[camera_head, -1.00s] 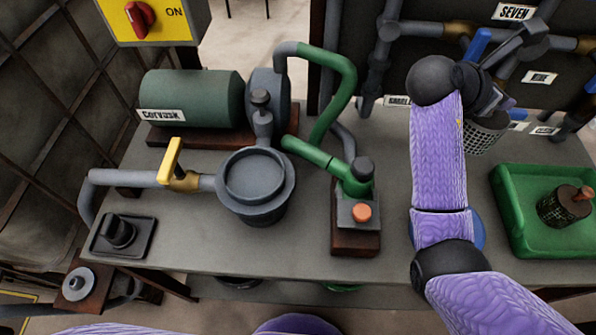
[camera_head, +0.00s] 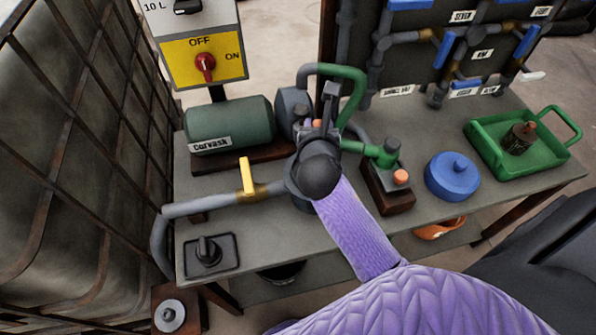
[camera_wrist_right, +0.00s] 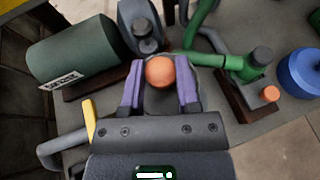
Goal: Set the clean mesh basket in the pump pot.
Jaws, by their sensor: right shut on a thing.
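My right gripper (camera_head: 318,128) is over the pump pot, seen from behind the wrist. In the right wrist view its purple fingers (camera_wrist_right: 160,85) are shut on the orange knob (camera_wrist_right: 160,71) of the clean mesh basket. The basket's mesh body is hidden below the knob and the gripper. The grey pump pot (camera_head: 293,188) is mostly covered by my wrist; only its left edge shows. I cannot tell whether the basket is inside the pot or just above it. My left gripper is not in view.
A green tray (camera_head: 487,152) at the right holds a dark basket (camera_head: 518,139). A blue lid (camera_head: 452,178) lies on the bench. The green pump motor (camera_head: 230,125), a yellow-handled valve (camera_head: 247,176) and green pipe (camera_head: 355,96) crowd the pot.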

